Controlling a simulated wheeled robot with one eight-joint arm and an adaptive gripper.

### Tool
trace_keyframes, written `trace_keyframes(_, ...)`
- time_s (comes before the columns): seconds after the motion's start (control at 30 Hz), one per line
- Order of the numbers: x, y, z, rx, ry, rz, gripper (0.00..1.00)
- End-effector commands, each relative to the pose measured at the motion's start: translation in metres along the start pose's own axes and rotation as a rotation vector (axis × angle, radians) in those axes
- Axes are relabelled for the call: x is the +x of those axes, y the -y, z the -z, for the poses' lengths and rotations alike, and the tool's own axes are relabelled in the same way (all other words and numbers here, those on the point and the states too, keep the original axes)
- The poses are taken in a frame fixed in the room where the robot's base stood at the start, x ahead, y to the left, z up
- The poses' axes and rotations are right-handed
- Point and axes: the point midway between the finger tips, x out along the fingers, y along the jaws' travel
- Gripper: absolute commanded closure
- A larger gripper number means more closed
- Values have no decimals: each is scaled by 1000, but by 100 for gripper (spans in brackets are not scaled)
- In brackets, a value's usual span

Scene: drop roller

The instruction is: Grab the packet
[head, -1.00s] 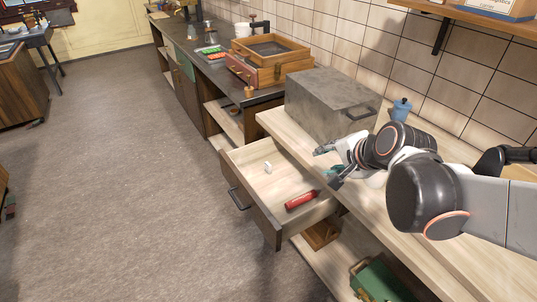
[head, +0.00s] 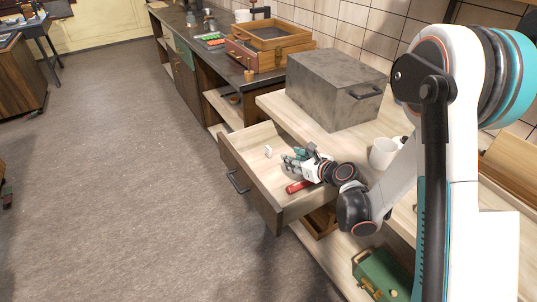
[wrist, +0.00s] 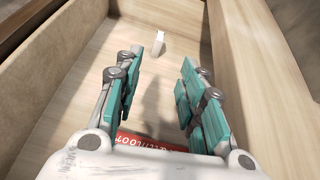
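A small white block-like item (head: 268,151) lies in the open drawer, towards its far end; it also shows in the wrist view (wrist: 159,43). A red item with pale lettering (head: 299,187) lies nearer the drawer's front right; its lettered side shows low in the wrist view (wrist: 140,143), partly hidden by my gripper. I cannot tell for sure which of the two is the packet. My gripper (head: 290,160) is over the drawer, between the two items in the head view. In the wrist view its teal fingers (wrist: 165,68) are apart with nothing between their tips.
The drawer (head: 250,190) has wooden walls around both items. A grey metal box (head: 335,88) and a white mug (head: 383,153) stand on the counter above. A green box (head: 380,275) sits below. The floor at left (head: 120,190) is clear.

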Motion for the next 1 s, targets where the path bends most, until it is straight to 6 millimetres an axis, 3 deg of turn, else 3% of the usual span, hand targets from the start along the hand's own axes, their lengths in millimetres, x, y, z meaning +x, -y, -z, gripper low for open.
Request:
trace_keyframes(0.27, 16, -1, 8, 69, 16, -4, 63)
trace_keyframes(0.7, 83, -2, 9, 67, 16, -4, 63)
trace_keyframes(1.0, 105, -1, 5, 67, 16, -4, 63)
